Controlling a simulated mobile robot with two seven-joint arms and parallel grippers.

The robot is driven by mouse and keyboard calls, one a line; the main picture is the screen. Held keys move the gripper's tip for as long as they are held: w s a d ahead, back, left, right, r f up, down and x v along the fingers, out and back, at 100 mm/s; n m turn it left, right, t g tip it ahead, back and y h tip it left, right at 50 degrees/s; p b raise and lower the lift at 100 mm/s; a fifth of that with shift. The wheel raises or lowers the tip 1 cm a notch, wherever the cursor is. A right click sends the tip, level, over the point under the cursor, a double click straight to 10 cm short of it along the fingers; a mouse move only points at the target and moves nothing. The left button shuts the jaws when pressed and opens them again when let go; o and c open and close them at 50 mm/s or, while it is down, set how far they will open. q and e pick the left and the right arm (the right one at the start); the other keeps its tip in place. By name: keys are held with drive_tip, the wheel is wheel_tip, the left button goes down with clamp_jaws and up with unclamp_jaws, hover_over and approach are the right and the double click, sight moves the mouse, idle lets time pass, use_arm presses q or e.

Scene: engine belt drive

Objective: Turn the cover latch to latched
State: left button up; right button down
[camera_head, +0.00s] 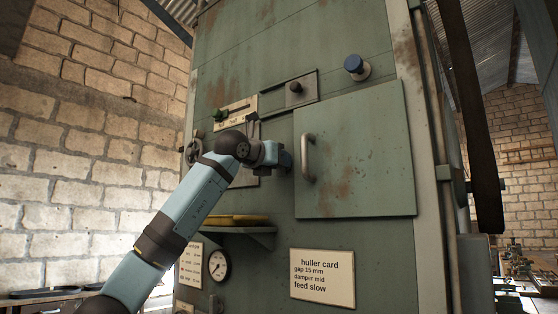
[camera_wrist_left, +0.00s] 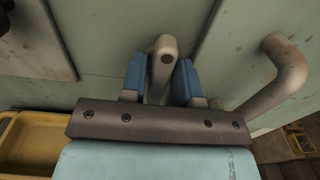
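The cover (camera_head: 365,150) is a green, rust-marked door on the front of the machine and lies flat against it. Its bent grey handle (camera_head: 307,158) is near its left edge; it also shows at the right of the left wrist view (camera_wrist_left: 280,75). My left gripper (camera_head: 284,160) is at the cover's left edge, beside the handle. In the left wrist view its blue fingers (camera_wrist_left: 163,80) stand on both sides of the grey cover latch (camera_wrist_left: 163,48) and appear closed on it. In the head view the gripper hides the latch, so its angle is unclear. My right gripper is out of view.
A blue knob (camera_head: 354,64) and a slider plate with a dark knob (camera_head: 295,87) are above. A shelf with a yellow tray (camera_head: 237,219) is below my left gripper. A gauge (camera_head: 218,264) and a huller card (camera_head: 322,278) are lower down. A dark belt (camera_head: 470,120) hangs at right.

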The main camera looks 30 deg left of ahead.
use_arm(q)
clamp_jaws()
drive_tip(key=shift+f, duration=0.1)
drive_tip(key=n+b, duration=0.2)
drive_tip(key=shift+n, duration=0.4)
drive_tip(key=n+b, duration=0.1)
drive_tip(key=n, duration=0.1)
drive_tip(key=shift+n, duration=0.3)
drive_tip(key=n+b, duration=0.2)
drive_tip(key=n, duration=0.4)
drive_tip(key=shift+a+f+b, duration=0.1)
drive_tip(key=shift+a+b, duration=0.05)
drive_tip(key=shift+b, duration=0.25)
drive_tip(key=n+b, duration=0.1)
drive_tip(key=n, duration=0.5)
drive_tip(key=shift+b, duration=0.35)
drive_tip(key=shift+n, duration=0.4)
